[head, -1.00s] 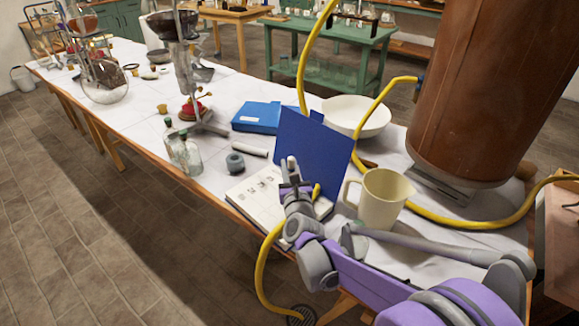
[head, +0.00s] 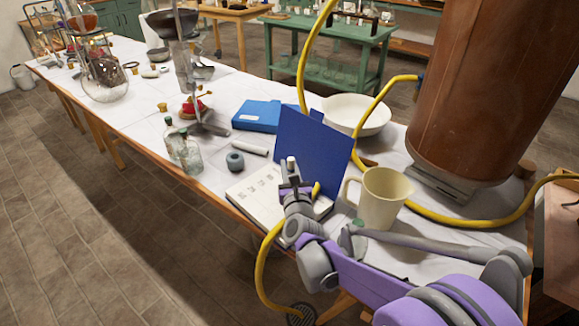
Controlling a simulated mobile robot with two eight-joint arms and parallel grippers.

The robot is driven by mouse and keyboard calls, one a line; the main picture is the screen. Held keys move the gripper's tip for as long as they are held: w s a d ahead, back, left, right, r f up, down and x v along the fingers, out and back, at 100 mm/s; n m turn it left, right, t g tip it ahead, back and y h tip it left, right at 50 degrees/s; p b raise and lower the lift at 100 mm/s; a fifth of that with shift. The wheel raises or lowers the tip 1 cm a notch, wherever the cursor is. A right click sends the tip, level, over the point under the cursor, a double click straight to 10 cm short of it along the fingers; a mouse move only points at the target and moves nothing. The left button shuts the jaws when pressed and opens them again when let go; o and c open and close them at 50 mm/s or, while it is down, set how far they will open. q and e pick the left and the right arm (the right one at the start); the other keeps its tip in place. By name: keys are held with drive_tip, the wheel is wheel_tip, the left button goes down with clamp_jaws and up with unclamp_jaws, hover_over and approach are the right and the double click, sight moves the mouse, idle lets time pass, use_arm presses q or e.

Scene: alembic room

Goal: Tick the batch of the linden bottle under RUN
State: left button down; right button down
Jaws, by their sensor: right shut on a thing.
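An open book (head: 246,207) with a blue cover (head: 310,140) standing up lies near the table's front edge. Its white page carries small dark marks in columns, too small to read. My right gripper (head: 293,184) is over the right part of this page and hides some of it. It is shut on a small pen-like thing (head: 291,162) with a pale end sticking up. I cannot tell whether its lower end touches the page. Two clear glass bottles, a front one (head: 190,157) and a rear one (head: 171,134), stand left of the book; their labels are unreadable. My left gripper is not in view.
A cream jug (head: 381,200) stands close right of the book. A yellow hose (head: 450,220) runs around the jug and near my arm. A grey ring-shaped thing (head: 235,161), a white roll (head: 250,148), a blue box (head: 257,115) and a white bowl (head: 357,113) lie behind the book.

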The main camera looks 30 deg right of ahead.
drive_tip(key=shift+s+a, duration=0.15)
idle(0.3)
drive_tip(key=shift+s+d+p, duration=0.35)
drive_tip(key=shift+d+p, duration=0.5)
drive_tip(key=shift+p, duration=0.5)
idle(2.1)
wheel_tip(320, 180, up, 6)
drive_tip(key=p, duration=0.5)
idle(0.4)
idle(0.3)
